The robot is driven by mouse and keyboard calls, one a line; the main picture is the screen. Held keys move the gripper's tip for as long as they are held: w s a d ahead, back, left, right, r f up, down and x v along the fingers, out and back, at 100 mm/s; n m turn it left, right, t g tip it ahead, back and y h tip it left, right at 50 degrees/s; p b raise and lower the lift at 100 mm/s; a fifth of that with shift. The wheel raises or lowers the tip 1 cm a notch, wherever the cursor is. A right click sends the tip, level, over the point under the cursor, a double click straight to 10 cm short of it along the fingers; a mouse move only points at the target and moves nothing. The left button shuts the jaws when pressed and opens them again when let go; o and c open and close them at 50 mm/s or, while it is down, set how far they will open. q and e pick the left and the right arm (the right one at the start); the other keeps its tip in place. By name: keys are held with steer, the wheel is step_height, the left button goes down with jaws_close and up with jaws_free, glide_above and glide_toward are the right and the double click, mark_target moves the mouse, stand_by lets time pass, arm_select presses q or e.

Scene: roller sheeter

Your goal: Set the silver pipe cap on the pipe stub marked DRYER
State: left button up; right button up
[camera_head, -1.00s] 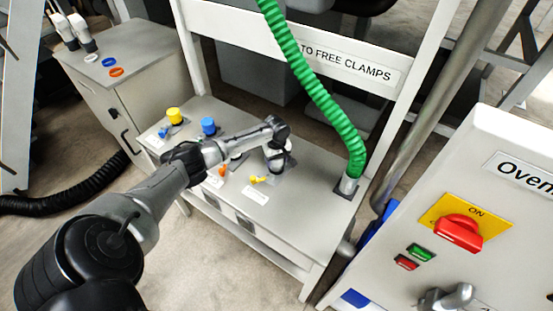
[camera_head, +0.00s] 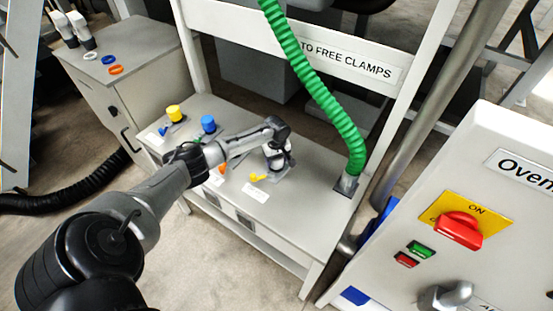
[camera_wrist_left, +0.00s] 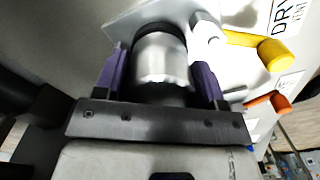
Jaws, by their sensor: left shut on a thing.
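The silver pipe cap (camera_wrist_left: 162,62) sits between the purple fingers of my left gripper (camera_wrist_left: 160,80) in the left wrist view, and the gripper is shut on it. The cap is at a dark ring above a grey base plate (camera_wrist_left: 122,22); I cannot tell whether it is fully seated. A label starting "DRY" (camera_wrist_left: 287,18) lies beside this spot, past a yellow lever (camera_wrist_left: 255,47). In the head view my left gripper (camera_head: 277,163) points down at the bench, beside the yellow lever (camera_head: 259,177); its wrist hides much of the stub. My right gripper is out of view.
A green hose (camera_head: 312,84) rises from the right end. An orange lever (camera_wrist_left: 264,103) is near the gripper. The oven panel (camera_head: 490,160) stands at right.

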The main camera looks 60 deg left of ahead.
arm_select(q)
steer(key=shift+f, duration=0.15)
steer(key=o, duration=1.1)
steer(key=shift+c, duration=0.2)
step_height(320, 180, up, 12)
steer(key=shift+r+p, duration=0.1)
steer(key=shift+p, duration=1.1)
steer(key=shift+r, duration=0.85)
